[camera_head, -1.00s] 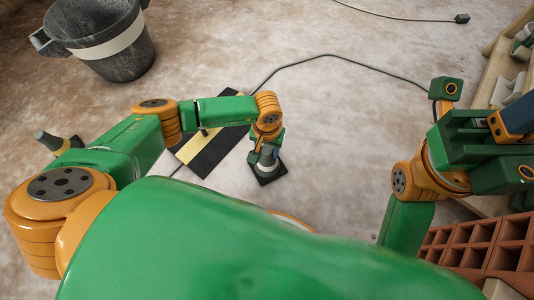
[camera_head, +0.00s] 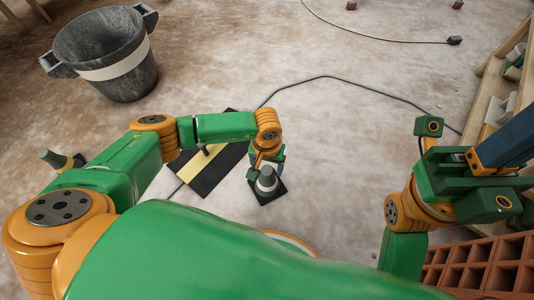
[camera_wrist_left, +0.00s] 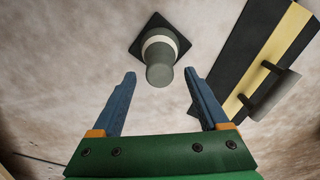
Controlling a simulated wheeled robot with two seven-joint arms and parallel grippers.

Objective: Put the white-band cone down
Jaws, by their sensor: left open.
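The white-band cone (camera_head: 267,183) is grey with a pale band and a square dark base. It stands upright on the floor in the middle of the head view. My left gripper (camera_head: 268,163) is just beyond its top in that view, open and holding nothing. In the left wrist view the cone (camera_wrist_left: 159,62) is ahead, its rounded top lying between the two blue fingertips of my left gripper (camera_wrist_left: 160,76), with a gap on both sides. My right gripper (camera_head: 508,142) is at the right edge of the head view, partly cut off; its jaw opening is hidden.
A black board with a yellow stripe and handle (camera_head: 203,174) lies left of the cone. A yellow-band cone (camera_head: 57,160) is farther left. A grey bucket with a white band (camera_head: 118,62) stands at upper left. A cable (camera_head: 340,78) crosses the floor. Hollow bricks (camera_head: 470,262) are lower right.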

